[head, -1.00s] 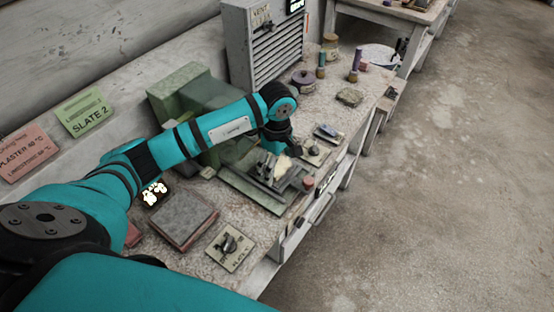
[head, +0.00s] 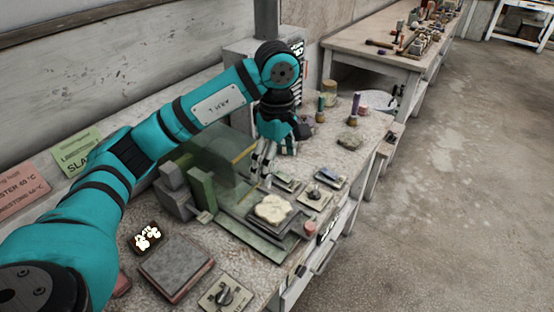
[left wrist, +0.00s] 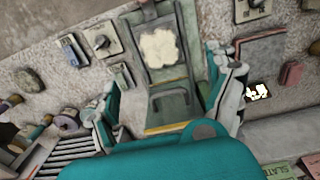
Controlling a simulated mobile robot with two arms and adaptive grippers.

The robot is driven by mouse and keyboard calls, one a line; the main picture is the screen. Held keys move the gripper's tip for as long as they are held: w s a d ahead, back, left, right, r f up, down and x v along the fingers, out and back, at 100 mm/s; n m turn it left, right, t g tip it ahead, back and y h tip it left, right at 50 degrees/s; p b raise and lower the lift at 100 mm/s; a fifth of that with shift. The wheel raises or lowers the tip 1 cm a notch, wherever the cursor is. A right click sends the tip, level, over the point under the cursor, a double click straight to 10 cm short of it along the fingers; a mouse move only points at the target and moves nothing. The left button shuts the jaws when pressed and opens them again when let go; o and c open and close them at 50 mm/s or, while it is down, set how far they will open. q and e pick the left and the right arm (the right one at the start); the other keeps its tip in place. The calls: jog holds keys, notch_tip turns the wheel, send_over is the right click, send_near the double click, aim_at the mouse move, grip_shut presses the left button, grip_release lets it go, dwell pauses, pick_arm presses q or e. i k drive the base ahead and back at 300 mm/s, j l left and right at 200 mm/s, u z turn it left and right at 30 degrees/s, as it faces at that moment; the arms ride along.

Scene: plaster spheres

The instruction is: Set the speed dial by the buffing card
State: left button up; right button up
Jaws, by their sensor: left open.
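My left gripper (head: 262,170) is open, its fingers pointing down above the bench behind the pale slab. In the left wrist view the gripper (left wrist: 172,68) spreads its fingers either side of the machine bed, holding nothing. One dial on a square plate (head: 315,195) is right of the gripper; it also shows in the left wrist view (left wrist: 101,42). Another dial plate (head: 226,295) lies at the near edge. I cannot read which is the speed dial. A green card (head: 78,152) reading "SLA…" and a pink card (head: 22,187) stand by the wall. My right gripper is not seen.
A pale irregular slab (head: 272,209) lies on the green machine bed (head: 240,236), with a clear green guard (head: 225,155) behind. A dark slab (head: 175,267) lies in front. Small bottles (head: 329,90) and a stone (head: 350,138) stand at the right.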

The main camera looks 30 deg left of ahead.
aim_at(315, 195)
jog(key=i+l+u, duration=0.1)
jog(key=l, duration=0.25)
jog(key=i+l+u, duration=0.15)
jog(key=l, duration=0.2)
jog(key=i+l+u, duration=0.1)
jog(key=l, duration=0.3)
jog(key=i+l+u, duration=0.15)
jog(key=l, duration=0.2)
jog(key=i, duration=0.05)
